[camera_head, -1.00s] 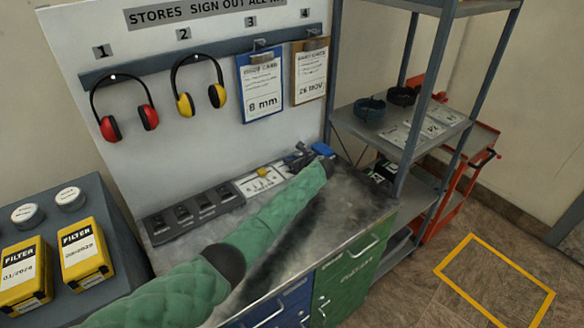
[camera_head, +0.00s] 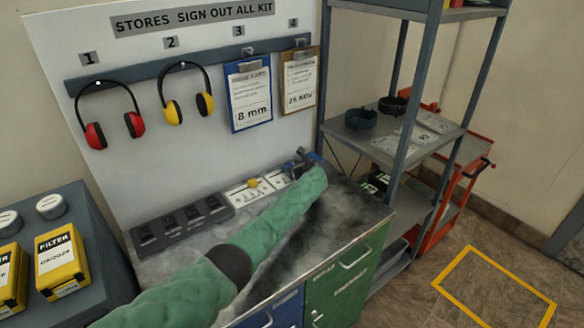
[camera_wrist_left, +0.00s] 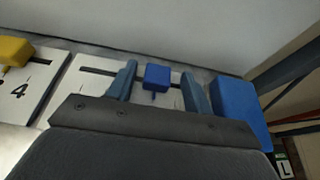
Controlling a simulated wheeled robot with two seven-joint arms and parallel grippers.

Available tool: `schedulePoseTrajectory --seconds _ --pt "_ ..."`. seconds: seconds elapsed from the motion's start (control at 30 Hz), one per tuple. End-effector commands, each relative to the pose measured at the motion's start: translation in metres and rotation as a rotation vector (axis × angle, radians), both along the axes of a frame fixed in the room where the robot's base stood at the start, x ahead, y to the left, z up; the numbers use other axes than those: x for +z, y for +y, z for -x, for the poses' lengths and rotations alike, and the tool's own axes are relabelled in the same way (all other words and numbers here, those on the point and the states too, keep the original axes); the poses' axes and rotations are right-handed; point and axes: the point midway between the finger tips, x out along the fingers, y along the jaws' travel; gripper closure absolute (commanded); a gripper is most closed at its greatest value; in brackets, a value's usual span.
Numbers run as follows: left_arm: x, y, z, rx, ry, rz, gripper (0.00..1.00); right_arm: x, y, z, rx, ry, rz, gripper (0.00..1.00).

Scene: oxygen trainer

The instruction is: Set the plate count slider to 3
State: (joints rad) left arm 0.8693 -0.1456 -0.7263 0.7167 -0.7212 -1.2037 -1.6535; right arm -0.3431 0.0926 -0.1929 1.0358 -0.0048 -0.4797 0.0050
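A slider with a blue knob (camera_wrist_left: 157,77) on a white plate (camera_wrist_left: 90,92) with a dark slot shows in the left wrist view. Beside it on the left is a slider with a yellow knob (camera_wrist_left: 14,50) and a printed 4; the yellow knob also shows in the head view (camera_head: 252,183). I cannot read which is the plate count slider. My left gripper (camera_wrist_left: 158,86) is open, one finger on each side of the blue knob, with gaps showing. In the head view the left gripper (camera_head: 302,160) is at the bench's back right, partly hidden by my forearm. My right gripper is not in view.
A blue block (camera_wrist_left: 240,112) stands just right of the left gripper. Dark switch units (camera_head: 182,222) line the bench back at left. A board with earmuffs (camera_head: 112,120) and clipboards (camera_head: 249,95) rises behind. A grey shelf (camera_head: 390,135) stands at the right.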

Motion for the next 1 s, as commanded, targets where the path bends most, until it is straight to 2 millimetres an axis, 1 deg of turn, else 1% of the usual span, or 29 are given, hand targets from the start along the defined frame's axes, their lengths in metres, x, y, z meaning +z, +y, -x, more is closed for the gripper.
schedulePoseTrajectory --seconds 0.2,0.37,0.47,0.53,0.6,0.8,1.0 --pt "0.000 -0.001 0.001 0.000 0.000 0.000 0.49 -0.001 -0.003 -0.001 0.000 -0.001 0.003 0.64" --pt "0.003 -0.008 0.011 -0.001 0.000 0.000 0.49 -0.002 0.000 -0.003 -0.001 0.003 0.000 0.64" --pt "0.007 -0.015 0.021 -0.001 -0.001 0.001 0.49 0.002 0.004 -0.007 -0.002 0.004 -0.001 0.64" --pt "0.011 -0.022 0.028 -0.001 -0.002 0.001 0.49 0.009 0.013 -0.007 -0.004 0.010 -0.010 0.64" --pt "0.015 -0.027 0.035 -0.002 0.000 0.001 0.49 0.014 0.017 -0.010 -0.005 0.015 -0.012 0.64" --pt "0.025 -0.040 0.052 -0.001 -0.001 0.000 0.49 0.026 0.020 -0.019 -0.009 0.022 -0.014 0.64" --pt "0.029 -0.044 0.058 -0.001 0.001 -0.001 0.49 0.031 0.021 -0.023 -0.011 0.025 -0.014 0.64"
